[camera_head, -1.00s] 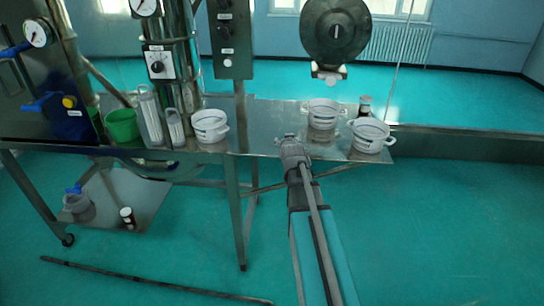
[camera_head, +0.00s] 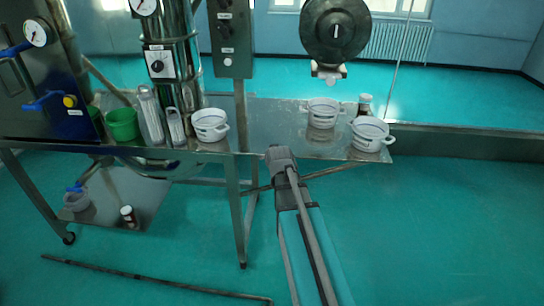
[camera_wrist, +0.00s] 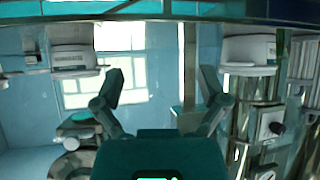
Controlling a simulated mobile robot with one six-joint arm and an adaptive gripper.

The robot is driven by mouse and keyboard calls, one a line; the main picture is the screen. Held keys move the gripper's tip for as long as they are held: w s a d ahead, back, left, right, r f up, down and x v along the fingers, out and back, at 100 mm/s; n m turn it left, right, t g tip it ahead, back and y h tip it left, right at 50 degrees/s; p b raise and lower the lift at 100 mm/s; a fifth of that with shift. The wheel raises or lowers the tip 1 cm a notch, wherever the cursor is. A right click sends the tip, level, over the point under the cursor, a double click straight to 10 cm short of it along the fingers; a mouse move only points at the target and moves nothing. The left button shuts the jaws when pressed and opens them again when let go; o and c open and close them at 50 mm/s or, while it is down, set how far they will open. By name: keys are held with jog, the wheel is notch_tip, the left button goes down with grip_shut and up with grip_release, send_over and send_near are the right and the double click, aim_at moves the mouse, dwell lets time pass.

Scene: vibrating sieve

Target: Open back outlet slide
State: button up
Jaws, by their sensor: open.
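A dark round drum with a central knob (camera_head: 336,32) hangs above the table in the head view. Under it is a small pale outlet fitting (camera_head: 329,72); I cannot tell which part is a slide. In the wrist view, which appears upside down, the drum (camera_wrist: 72,158) shows at the lower left. My gripper (camera_wrist: 160,74) is open and empty there, with its two fingers spread wide against the window and wall. In the head view, my arm's end is at the table's front edge, below and left of the outlet and apart from it; the fingers are hidden.
Another white pot (camera_head: 209,125), clear cylinders and a green bucket (camera_head: 122,124) stand at the left. A grey control box (camera_head: 231,40) hangs left of the drum.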

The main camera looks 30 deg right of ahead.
dwell(0.3)
jog(key=s+a+f+n+g+y, duration=0.1)
jog(key=s+a+f+g, duration=0.3)
jog(key=s+a, duration=0.6)
jog(key=s+a+f+n+g+y, duration=0.2)
jog(key=s+a+f+g, duration=0.2)
jog(key=s+a, duration=0.6)
jog(key=shift+a+n+g, duration=0.3)
jog(key=shift+a+g, duration=0.2)
jog(key=shift+g, duration=0.7)
